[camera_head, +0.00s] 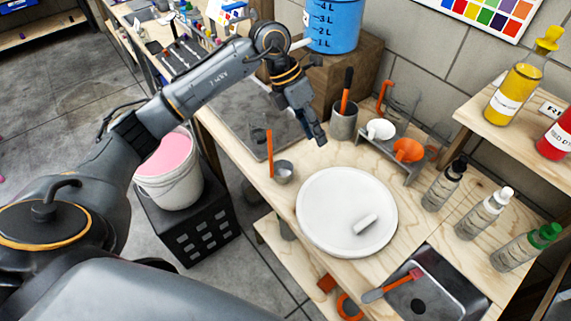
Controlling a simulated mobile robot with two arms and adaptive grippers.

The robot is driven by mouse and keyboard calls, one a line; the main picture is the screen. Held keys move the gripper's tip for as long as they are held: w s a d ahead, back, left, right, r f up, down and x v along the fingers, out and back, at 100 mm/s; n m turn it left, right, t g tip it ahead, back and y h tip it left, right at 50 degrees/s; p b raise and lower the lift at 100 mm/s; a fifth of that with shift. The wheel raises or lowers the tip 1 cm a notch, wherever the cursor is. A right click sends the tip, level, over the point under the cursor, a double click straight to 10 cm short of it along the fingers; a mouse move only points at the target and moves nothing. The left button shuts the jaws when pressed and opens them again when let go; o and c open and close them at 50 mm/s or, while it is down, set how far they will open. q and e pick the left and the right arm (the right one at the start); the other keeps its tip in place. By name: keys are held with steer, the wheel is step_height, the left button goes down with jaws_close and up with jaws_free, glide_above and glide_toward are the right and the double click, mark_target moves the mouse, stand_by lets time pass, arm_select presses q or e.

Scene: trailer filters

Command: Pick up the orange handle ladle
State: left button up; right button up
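A ladle with a metal cup (284,174) and an upright orange handle (269,145) is near the left edge of the wooden table (268,189). My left gripper (316,139) hangs above the table, to the right of the handle and apart from it in the picture. Its fingers point down and look close together, seen from the side, so whether they are open is unclear. Nothing shows held in it. My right gripper is not in view.
A grey cup (344,121) holds an orange-and-black handled tool. A rack (391,155) holds white and orange scoops. A white round plate (325,231), several bottles and a black tray (440,300) stand nearer. A pink-filled bucket (170,180) is left of the table.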

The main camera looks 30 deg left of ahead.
mark_target(271, 140)
arm_select(q)
steer(key=a+r+y, duration=0.1)
steer(key=a, duration=0.3)
steer(key=a+r+y, duration=0.1)
steer(key=a+y, duration=0.1)
steer(key=a, duration=0.1)
steer(key=a+r+n+y, duration=0.1)
steer(key=a+y, duration=0.1)
steer(key=a, duration=0.2)
steer(key=shift+a+r+g, duration=0.25)
steer(key=shift+a+g, duration=0.05)
step_height(271, 140, down, 8)
steer(key=shift+r+p, duration=0.1)
steer(key=shift+p, duration=1.15)
step_height(271, 140, down, 5)
steer(key=p, duration=0.3)
steer(key=shift+w+d+r, duration=0.1)
steer(key=shift+d, duration=0.05)
steer(key=shift+f, duration=0.45)
steer(key=shift+c, duration=0.2)
jaws_close()
